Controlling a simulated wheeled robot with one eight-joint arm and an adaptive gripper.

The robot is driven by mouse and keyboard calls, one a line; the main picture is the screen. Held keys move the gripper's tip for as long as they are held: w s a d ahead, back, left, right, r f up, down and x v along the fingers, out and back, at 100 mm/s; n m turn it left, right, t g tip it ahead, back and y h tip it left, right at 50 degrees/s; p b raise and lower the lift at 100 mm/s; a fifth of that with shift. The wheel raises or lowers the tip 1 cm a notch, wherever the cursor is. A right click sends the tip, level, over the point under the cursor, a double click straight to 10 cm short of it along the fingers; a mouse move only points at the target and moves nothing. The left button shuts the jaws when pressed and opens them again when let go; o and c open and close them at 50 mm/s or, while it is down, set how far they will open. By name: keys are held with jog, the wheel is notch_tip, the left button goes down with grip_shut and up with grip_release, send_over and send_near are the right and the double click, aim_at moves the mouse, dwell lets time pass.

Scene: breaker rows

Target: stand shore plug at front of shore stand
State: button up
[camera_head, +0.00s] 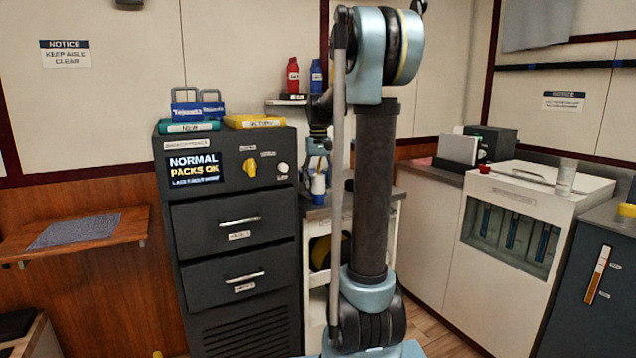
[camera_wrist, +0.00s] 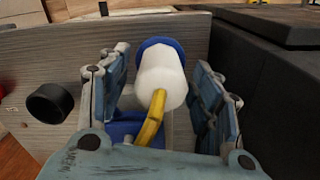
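The shore plug, a white rounded cylinder with a blue end and a yellow part, shows in the wrist view (camera_wrist: 160,78) between my gripper's fingers. In the head view it is a small white and blue shape (camera_head: 318,186) just below my gripper (camera_head: 318,164). My gripper (camera_wrist: 165,88) is pointed down, its fingers apart on either side of the plug, with a visible gap at the right finger. A blue part (camera_wrist: 122,128) lies below the plug; I cannot tell whether it is the shore stand. The fingers hide part of it.
A grey wood-grained top (camera_wrist: 85,55) lies under the plug, with a black cup-like ring (camera_wrist: 50,103) at left. A dark cabinet (camera_head: 228,215) stands close at left in the head view. Red and blue bottles (camera_head: 293,76) stand on a shelf behind.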

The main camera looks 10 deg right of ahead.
jog(key=shift+r, duration=0.1)
notch_tip(320, 180, up, 12)
jog(key=s+f+t, duration=0.2)
jog(key=s+f, duration=2.9)
jog(key=s, duration=0.3)
jog(key=shift+s+d, duration=0.3)
jog(key=shift+s, duration=0.1)
